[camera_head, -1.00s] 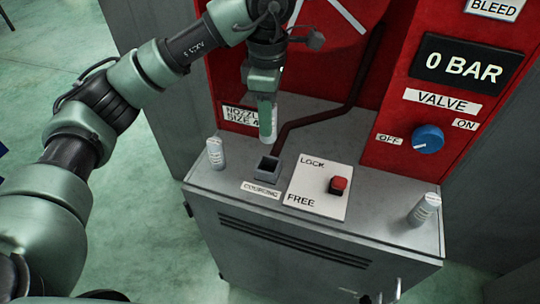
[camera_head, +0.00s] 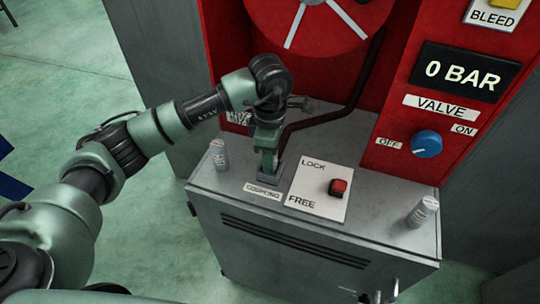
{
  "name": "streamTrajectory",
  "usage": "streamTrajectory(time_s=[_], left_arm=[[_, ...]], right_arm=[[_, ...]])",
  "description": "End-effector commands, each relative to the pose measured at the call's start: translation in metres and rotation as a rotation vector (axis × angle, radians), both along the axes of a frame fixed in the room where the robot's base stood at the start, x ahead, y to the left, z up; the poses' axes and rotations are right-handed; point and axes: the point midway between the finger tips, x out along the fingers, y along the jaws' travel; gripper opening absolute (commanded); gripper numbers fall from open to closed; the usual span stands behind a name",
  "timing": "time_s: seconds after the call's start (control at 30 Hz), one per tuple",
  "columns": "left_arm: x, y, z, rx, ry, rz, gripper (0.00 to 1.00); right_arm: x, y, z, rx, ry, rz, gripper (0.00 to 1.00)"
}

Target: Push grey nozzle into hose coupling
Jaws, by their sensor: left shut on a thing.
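My left gripper (camera_head: 269,165) points straight down over the hose coupling (camera_head: 265,180), a small dark grey square socket on the cabinet top. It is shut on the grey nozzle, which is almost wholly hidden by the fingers. The nozzle's lower end is at the coupling's mouth; I cannot tell how deep it sits. Two other grey nozzles stand upright on the cabinet top, one at the left (camera_head: 218,155) and one at the front right corner (camera_head: 422,211). My right gripper is out of view.
A white LOCK/FREE plate with a red switch (camera_head: 338,187) lies just right of the coupling. Behind stand a red hose reel (camera_head: 310,25), a dark pipe (camera_head: 362,80), and a red panel with a 0 BAR display (camera_head: 460,72) and blue valve knob (camera_head: 427,144).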

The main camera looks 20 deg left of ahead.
Motion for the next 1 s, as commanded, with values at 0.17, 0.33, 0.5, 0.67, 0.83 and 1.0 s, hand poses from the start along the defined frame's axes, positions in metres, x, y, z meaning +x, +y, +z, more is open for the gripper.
streamTrajectory(time_s=[0.17, 0.33, 0.5, 0.67, 0.83, 1.0], left_arm=[[0.000, 0.000, -0.004, 0.000, -0.001, 0.000, 0.00], [0.000, 0.000, -0.003, 0.000, 0.000, 0.000, 0.56], [0.000, 0.000, -0.003, 0.000, 0.000, 0.000, 0.56], [0.000, 0.000, 0.002, 0.000, 0.000, 0.000, 0.56], [0.002, 0.000, 0.022, -0.002, -0.007, 0.000, 0.56], [0.002, 0.000, 0.061, -0.001, -0.007, 0.000, 0.56]], right_arm=[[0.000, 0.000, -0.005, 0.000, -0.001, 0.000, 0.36], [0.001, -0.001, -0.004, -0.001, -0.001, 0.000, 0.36], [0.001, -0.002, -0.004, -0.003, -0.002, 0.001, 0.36], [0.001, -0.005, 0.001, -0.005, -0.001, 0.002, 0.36], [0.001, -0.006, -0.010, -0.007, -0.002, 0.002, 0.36], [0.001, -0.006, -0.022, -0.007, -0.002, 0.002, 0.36]])
